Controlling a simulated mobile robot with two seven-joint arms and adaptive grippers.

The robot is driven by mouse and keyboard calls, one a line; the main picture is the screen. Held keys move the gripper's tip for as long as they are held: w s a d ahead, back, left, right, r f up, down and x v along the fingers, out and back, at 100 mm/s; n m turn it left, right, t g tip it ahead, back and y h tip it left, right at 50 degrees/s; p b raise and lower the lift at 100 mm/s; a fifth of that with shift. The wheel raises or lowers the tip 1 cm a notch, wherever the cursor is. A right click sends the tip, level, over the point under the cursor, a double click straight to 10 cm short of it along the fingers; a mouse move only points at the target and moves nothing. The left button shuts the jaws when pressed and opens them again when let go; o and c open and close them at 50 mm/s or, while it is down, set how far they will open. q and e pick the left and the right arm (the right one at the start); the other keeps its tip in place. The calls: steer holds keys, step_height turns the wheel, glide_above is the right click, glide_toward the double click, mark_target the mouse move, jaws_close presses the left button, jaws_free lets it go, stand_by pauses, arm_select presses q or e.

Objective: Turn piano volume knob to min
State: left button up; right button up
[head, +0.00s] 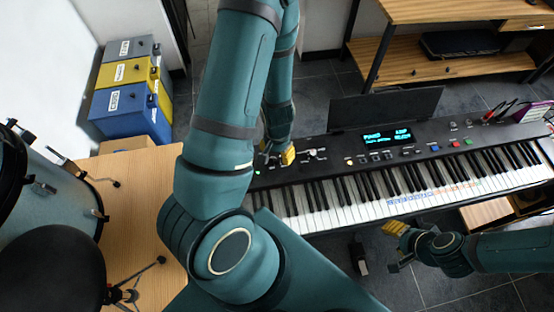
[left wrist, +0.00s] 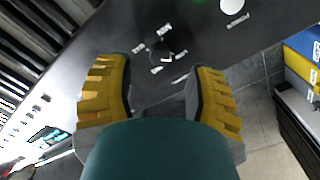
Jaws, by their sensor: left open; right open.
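The black electric piano (head: 430,140) stands at the right of the head view, with a lit display (head: 388,137) on its panel. In the left wrist view a small dark knob (left wrist: 162,48) sits on the black panel with white markings around it; I cannot read them surely. My left gripper (head: 277,155) is over the left end of the panel. In the left wrist view its yellow fingers (left wrist: 160,68) are spread apart, with the knob just beyond their tips and nothing held. My right gripper (head: 397,242) is open and empty in front of the keys.
Blue, yellow and grey cases (head: 130,85) are stacked at the back left. A drum (head: 55,205) and dark round seat (head: 50,268) stand at the left. A wooden shelf (head: 440,65) is behind the piano.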

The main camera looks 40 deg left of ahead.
mark_target(277, 159)
arm_select(q)
steer(key=shift+f+b, duration=0.45)
steer(key=shift+f, duration=1.55)
steer(key=shift+o, duration=0.2)
jaws_close()
